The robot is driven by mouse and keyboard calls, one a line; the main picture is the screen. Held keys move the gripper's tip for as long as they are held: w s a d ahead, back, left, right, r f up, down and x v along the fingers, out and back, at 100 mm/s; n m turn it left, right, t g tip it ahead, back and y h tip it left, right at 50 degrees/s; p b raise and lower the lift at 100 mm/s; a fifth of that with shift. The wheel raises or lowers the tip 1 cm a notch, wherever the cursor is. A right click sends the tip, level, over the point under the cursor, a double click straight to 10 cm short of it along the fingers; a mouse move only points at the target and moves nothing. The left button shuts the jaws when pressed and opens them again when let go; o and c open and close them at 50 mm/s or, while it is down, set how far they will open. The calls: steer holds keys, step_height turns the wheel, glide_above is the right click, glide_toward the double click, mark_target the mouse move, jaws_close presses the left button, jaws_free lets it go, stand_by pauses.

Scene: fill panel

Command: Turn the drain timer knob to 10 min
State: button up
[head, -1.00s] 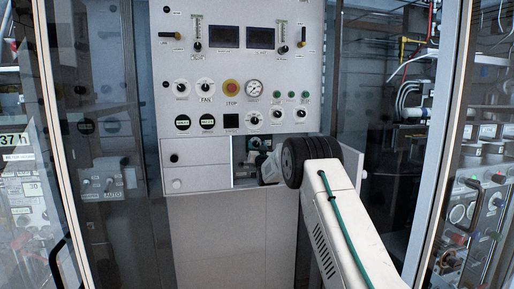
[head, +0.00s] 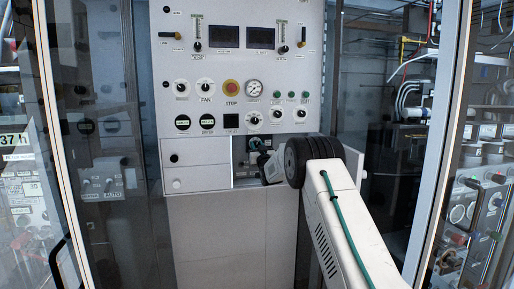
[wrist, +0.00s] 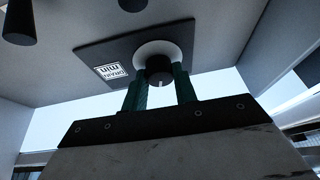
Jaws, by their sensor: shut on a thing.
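The drain timer knob (wrist: 159,68) is black with a pale ring behind it and sits on a dark plate (wrist: 100,52). The plate's label reads "DRAIN MIN" and appears upside down in the wrist view. A small white mark shows on the knob's lower edge in that view; I cannot read a minute scale. My gripper (wrist: 160,88) has its two green fingers on either side of the knob, shut on it. In the head view my gripper (head: 254,146) reaches into the open recess low on the panel, and the knob is hidden or too small to tell.
The light grey panel (head: 215,65) carries other knobs, a red stop button (head: 231,87) and a gauge (head: 254,88) above the recess. A closed drawer front (head: 196,179) lies left of the recess. In the wrist view, dark cylinders (wrist: 19,20) hang at upper left.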

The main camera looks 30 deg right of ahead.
steer(key=n+y, duration=0.1)
steer(key=n, duration=0.2)
steer(key=n+y, duration=0.2)
steer(key=n, duration=0.1)
steer(key=shift+n+g+y, duration=0.3)
steer(key=shift+n+y, duration=0.5)
steer(key=shift+n, duration=1)
steer(key=o, duration=1)
steer(key=shift+s, duration=0.1)
steer(key=v, duration=0.7)
steer(key=shift+s+f, duration=0.1)
steer(key=shift+s, duration=0.25)
